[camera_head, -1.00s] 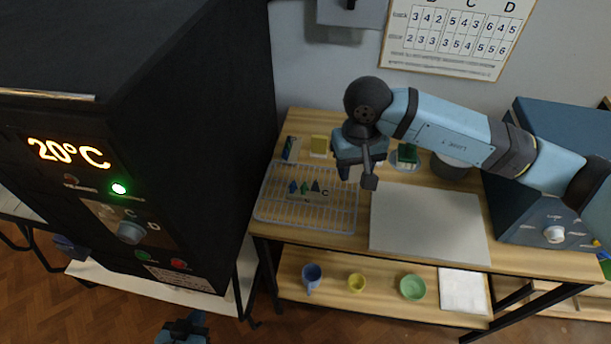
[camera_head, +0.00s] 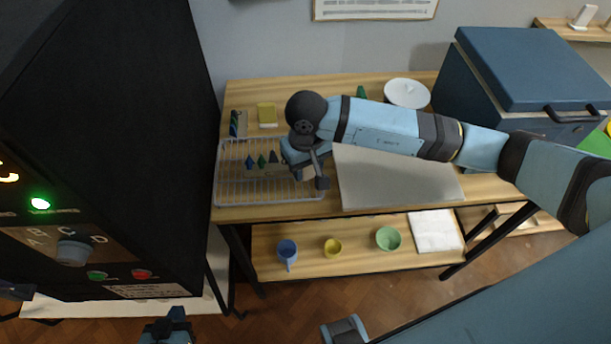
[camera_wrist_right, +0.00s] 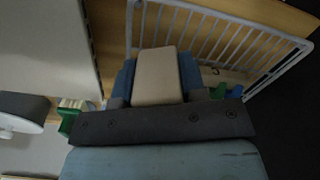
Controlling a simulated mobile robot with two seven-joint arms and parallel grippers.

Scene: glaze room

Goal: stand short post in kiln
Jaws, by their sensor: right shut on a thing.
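My right gripper (camera_head: 305,180) comes in from the right, over the right end of a wire rack (camera_head: 228,190). In the right wrist view it is shut on a beige block-shaped post (camera_wrist_right: 158,75), held between two blue fingers. In the head view the post is mostly hidden by the gripper; I cannot tell whether it touches the rack. The kiln (camera_head: 110,150) is the large black box at left, with a dial, a green light and buttons. Its inside is not visible. My left gripper (camera_head: 168,328) is at the bottom edge, far from the rack; its jaws are unclear.
Several small cones (camera_head: 262,160) stand on the rack beside the gripper. A yellow block (camera_head: 267,115) is behind. A pale board (camera_head: 390,185) lies right of the rack. Below are a blue mug (camera_head: 287,252), yellow cup (camera_head: 333,247) and green bowl (camera_head: 388,238). A blue chest (camera_head: 530,75) stands right.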

